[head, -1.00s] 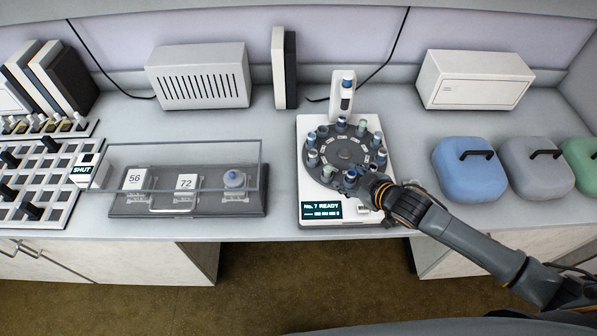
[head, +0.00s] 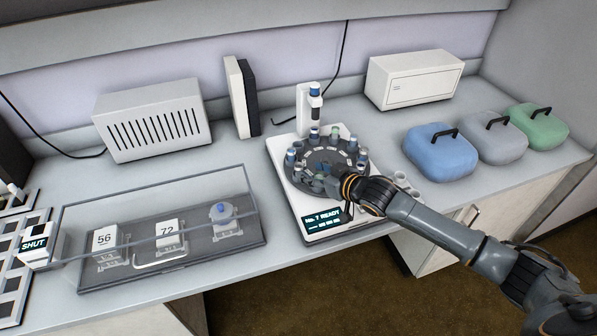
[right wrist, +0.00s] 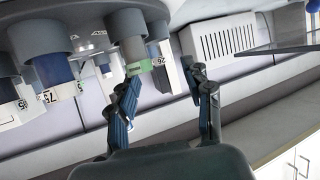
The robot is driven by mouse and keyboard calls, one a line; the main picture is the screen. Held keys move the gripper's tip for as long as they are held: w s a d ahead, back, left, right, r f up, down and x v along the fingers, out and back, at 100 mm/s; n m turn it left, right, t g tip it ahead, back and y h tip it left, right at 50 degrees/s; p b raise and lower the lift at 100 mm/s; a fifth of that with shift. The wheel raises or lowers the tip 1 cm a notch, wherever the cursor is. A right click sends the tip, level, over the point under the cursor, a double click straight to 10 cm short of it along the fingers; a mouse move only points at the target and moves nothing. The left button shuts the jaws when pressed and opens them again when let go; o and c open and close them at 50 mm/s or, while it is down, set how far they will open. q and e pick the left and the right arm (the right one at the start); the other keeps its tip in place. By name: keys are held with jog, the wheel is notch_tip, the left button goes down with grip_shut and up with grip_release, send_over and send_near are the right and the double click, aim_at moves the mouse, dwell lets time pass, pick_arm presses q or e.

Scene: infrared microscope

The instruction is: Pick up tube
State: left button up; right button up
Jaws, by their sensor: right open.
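The round dark carousel (head: 322,163) on the white microscope unit (head: 277,147) holds several small tubes with blue or green caps around its rim. My right gripper (head: 334,185) is at the carousel's front edge and hides part of the rim there. In the right wrist view my right gripper (right wrist: 165,90) has its two blue-padded fingers apart. A tube with a green band (right wrist: 138,66) is just beyond the left finger there; I cannot tell whether they touch. Other tubes with blue bands (right wrist: 54,72) and printed numbers hang to its left. My left gripper is out of view.
The unit's display (head: 322,218) reads "No. 7 READY". A clear-covered case (head: 160,225) marked SHUT stands to the left. Small white round cups (head: 402,180) and blue (head: 440,152), grey and green lidded containers are to the right.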

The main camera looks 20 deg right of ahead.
aim_at(302, 168)
jog(key=shift+a+p+x, duration=0.2)
jog(key=shift+p+x, duration=0.15)
jog(key=shift+x, duration=2.95)
jog(key=shift+r, duration=0.1)
jog(key=shift+s, duration=0.1)
jog(key=shift+c, duration=0.4)
grip_shut()
